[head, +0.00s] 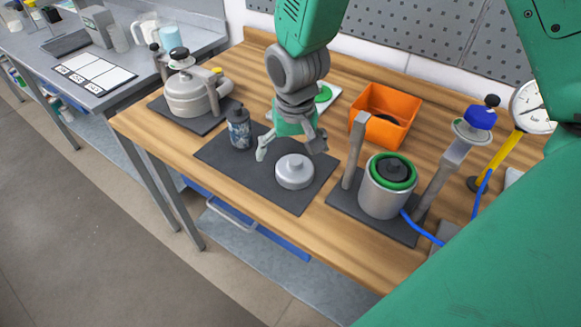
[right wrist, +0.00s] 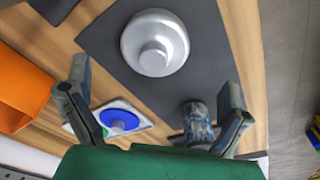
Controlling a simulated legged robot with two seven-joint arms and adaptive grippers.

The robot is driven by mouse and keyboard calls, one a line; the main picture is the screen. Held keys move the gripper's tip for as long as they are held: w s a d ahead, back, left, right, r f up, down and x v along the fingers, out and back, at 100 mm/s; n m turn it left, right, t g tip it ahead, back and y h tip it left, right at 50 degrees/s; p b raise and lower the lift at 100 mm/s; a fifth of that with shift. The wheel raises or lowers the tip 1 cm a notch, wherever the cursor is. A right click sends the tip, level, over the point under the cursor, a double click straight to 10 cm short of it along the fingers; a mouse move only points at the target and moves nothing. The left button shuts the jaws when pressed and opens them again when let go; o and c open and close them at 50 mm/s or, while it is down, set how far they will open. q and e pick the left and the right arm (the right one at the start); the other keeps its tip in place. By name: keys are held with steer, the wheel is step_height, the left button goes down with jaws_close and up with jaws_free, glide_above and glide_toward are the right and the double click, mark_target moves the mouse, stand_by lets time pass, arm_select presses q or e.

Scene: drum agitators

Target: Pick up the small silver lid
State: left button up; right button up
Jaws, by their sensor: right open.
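The small silver lid (head: 295,171) is a round metal disc with a raised knob, lying flat on a dark grey mat (head: 222,163) on the wooden table. In the right wrist view the lid (right wrist: 155,42) shows at the top centre, beyond my fingertips. My right gripper (head: 291,150) hangs just above and behind the lid, pointing down, with its fingers spread and nothing between them. Its two fingers also show in the right wrist view (right wrist: 155,90), wide apart. My left gripper is not in view.
A dark patterned bottle (head: 240,130) stands left of the lid on the mat. A silver pot with a green ring (head: 387,190) and upright posts is to the right. An orange bin (head: 402,103) sits behind. A lidded kettle-like vessel (head: 190,97) stands far left.

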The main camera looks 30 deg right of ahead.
mark_target(296, 160)
steer(key=shift+w+d+f, duration=0.1)
steer(key=shift+d+f, duration=0.05)
steer(key=shift+f, duration=0.45)
steer(key=shift+d+f, duration=0.2)
steer(key=shift+d, duration=0.05)
steer(key=f, duration=0.2)
steer(key=d+f, duration=0.1)
steer(key=f, duration=0.1)
steer(key=shift+w+f, duration=0.2)
steer(key=shift+f, duration=0.05)
steer(key=shift+a+f, duration=0.1)
steer(key=shift+f, duration=0.2)
steer(key=shift+w+a, duration=0.15)
steer(key=shift+a, duration=0.05)
steer(key=shift+a+r, duration=0.1)
steer(key=shift+a, duration=0.3)
steer(key=c, duration=1.3)
steer(key=shift+s+d, duration=0.2)
steer(key=shift+d, duration=0.15)
steer(key=c, duration=0.5)
